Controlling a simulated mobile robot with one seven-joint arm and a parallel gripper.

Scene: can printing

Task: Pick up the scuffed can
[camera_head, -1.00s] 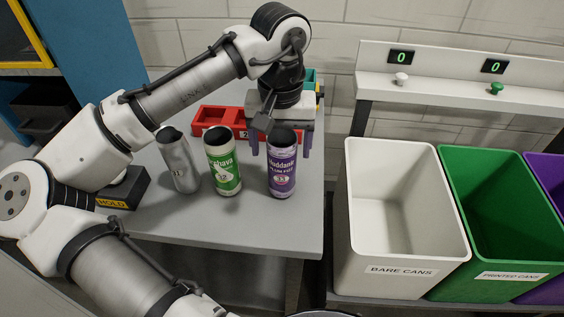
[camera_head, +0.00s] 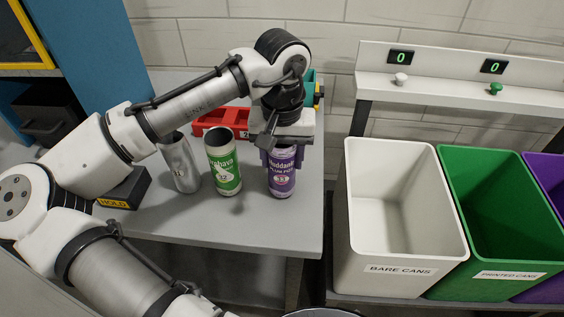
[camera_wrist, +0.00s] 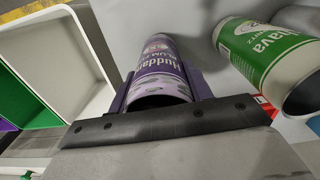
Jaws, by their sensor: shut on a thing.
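The purple can (camera_head: 282,179) stands upright near the right end of the grey table. In the wrist view the purple can (camera_wrist: 160,70) shows pale grey patches on its printed side near the open rim. My gripper (camera_head: 283,158) is above it, with its fingers down on both sides of the upper part, shut on it. The can's base still appears to be on the table. The green can (camera_head: 223,170) stands just left of it, and a bare silver can (camera_head: 182,165) stands further left. My gripper hides the purple can's top in the head view.
A red bin (camera_head: 212,120) sits behind the cans. A black HOLD block (camera_head: 125,190) lies at the table's left. Right of the table stand a white BARE CANS bin (camera_head: 400,262), a green PRINTED CANS bin (camera_head: 500,262) and a purple bin (camera_head: 545,170). The table's front is clear.

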